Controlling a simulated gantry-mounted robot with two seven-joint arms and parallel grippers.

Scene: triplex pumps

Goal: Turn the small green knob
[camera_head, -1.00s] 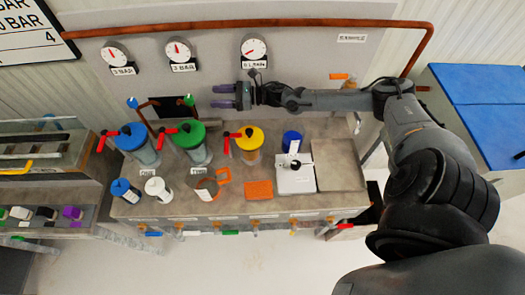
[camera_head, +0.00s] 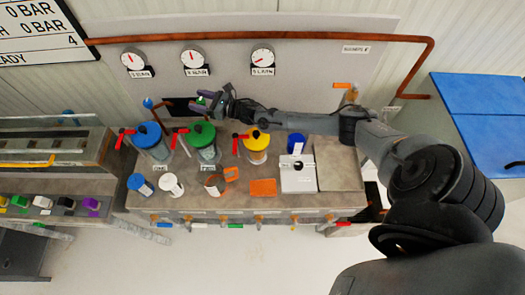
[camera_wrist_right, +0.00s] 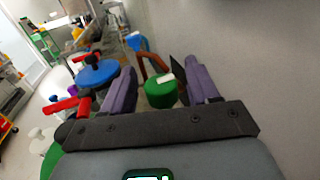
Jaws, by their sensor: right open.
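The small green knob (camera_wrist_right: 160,92) has a white mark on its top. In the right wrist view it shows between the two purple fingers of my right gripper (camera_wrist_right: 163,80). The fingers are apart, with a gap visible on each side of the knob. In the head view my right gripper (camera_head: 199,103) is at the back panel, above the large green-lidded canister (camera_head: 203,135), and mostly hides the knob. My left gripper is in neither view.
A small blue knob (camera_head: 148,103) sits left of the green one. Blue-lidded (camera_head: 149,134) and yellow-lidded (camera_head: 257,140) canisters with red handles stand on the bench below. Three gauges (camera_head: 193,58) and a copper pipe (camera_head: 270,23) are on the panel above.

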